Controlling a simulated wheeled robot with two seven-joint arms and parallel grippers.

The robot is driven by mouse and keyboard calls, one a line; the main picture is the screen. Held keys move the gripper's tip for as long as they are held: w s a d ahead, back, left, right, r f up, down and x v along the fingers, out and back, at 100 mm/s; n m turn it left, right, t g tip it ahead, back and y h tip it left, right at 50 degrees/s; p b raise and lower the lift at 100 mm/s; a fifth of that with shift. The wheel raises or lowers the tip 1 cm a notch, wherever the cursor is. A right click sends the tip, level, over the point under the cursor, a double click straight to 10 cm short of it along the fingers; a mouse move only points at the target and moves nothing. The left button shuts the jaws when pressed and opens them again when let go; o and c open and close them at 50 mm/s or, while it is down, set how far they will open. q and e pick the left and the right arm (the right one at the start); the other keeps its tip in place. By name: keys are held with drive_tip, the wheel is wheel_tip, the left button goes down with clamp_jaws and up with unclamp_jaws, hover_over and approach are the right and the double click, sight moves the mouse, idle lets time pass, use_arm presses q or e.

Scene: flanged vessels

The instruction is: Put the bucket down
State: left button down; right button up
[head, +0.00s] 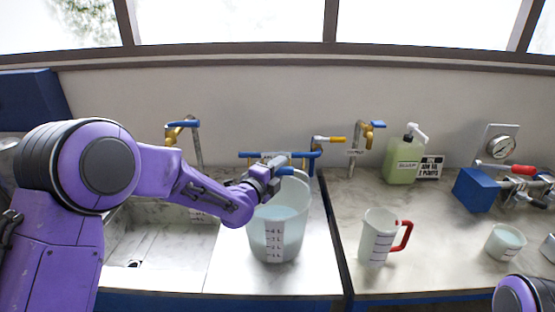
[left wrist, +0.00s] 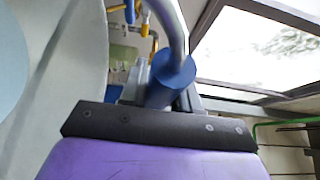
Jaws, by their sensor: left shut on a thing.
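The bucket (head: 279,227) is pale and translucent, with measure marks on its front and pale liquid inside. In the head view it is upright at the middle, over the counter right of the sink; I cannot tell whether its base touches the counter. My left gripper (head: 275,170) is at its top, shut on the blue grip of the bucket's handle. In the left wrist view the blue grip (left wrist: 173,75) lies between the fingers, and the bucket's pale wall (left wrist: 50,70) fills the left side. Only a purple part of my right arm shows at the lower right; its gripper is out of view.
A measuring jug (head: 378,238) with a red handle stands right of the bucket. A small cup (head: 505,242), a green soap bottle (head: 403,158) and a blue vise-like device (head: 476,190) are further right. The sink (head: 150,245) is left. Taps and a blue pipe (head: 245,155) are behind.

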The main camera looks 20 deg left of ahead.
use_arm(q)
drive_tip(key=shift+d+r, duration=0.1)
drive_tip(key=shift+r, duration=0.25)
drive_tip(key=c, duration=1.2)
unclamp_jaws()
drive_tip(key=shift+s+f, duration=0.15)
drive_tip(key=shift+f, duration=0.25)
drive_tip(key=o, duration=0.4)
drive_tip(key=shift+r, duration=0.1)
drive_tip(key=shift+s+r, duration=0.1)
drive_tip(key=shift+s, duration=0.05)
drive_tip(key=b+v, duration=0.4)
drive_tip(key=v, duration=0.8)
